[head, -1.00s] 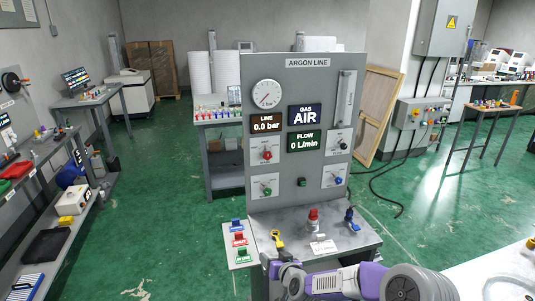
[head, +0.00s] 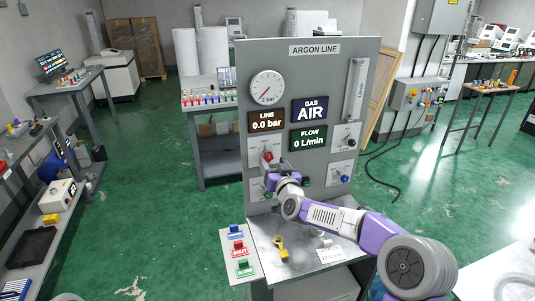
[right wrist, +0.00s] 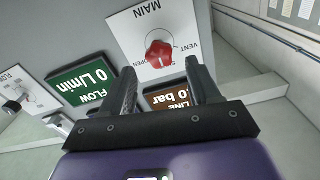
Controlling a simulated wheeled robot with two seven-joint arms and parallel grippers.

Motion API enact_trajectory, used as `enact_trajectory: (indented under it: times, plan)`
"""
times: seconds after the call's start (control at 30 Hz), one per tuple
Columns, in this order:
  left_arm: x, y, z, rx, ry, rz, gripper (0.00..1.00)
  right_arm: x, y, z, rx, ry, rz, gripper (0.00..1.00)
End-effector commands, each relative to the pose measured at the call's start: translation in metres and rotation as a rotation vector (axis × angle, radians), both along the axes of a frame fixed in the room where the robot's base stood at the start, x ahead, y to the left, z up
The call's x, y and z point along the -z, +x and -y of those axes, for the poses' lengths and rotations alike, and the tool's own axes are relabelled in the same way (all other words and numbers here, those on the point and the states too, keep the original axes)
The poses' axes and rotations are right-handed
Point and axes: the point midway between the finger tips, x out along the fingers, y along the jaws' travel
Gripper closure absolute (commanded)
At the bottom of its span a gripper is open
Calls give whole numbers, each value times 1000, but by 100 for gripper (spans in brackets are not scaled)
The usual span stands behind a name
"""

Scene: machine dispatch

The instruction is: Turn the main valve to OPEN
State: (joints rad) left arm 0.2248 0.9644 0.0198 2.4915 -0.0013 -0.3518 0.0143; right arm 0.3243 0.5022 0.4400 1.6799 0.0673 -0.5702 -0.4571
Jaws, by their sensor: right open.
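The main valve is a red knob (head: 267,156) on a white plate at the left of the grey panel. In the right wrist view, the red knob (right wrist: 158,54) sits on its plate, which is lettered MAIN, OPEN and VENT and appears upside down. Which mark the knob points to is hard to tell. My right gripper (head: 270,174) is just below the knob, close to the panel. Its two fingers (right wrist: 162,72) are spread apart with nothing between them, and the knob lies beyond the tips. My left gripper is not in view.
The panel shows LINE 0.0 bar (head: 266,122), GAS AIR and FLOW 0 L/min (head: 308,138). A black knob (head: 350,143) and a blue knob (head: 345,178) are at its right. The ledge below holds a yellow-headed item (head: 281,246) and a white card (head: 330,255).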

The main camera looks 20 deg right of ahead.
Motion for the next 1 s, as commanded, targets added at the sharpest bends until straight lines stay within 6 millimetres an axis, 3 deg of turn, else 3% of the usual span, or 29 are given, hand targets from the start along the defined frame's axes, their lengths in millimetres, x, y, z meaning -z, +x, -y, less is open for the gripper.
enact_trajectory:
  times: [0.33,0.8,1.0]
  plan:
    - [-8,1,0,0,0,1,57,0,43,-2,-1,3,-2,39]
    - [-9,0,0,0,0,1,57,1,52,-2,-1,1,-2,39]
    - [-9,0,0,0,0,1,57,1,52,-2,-1,1,-2,69]
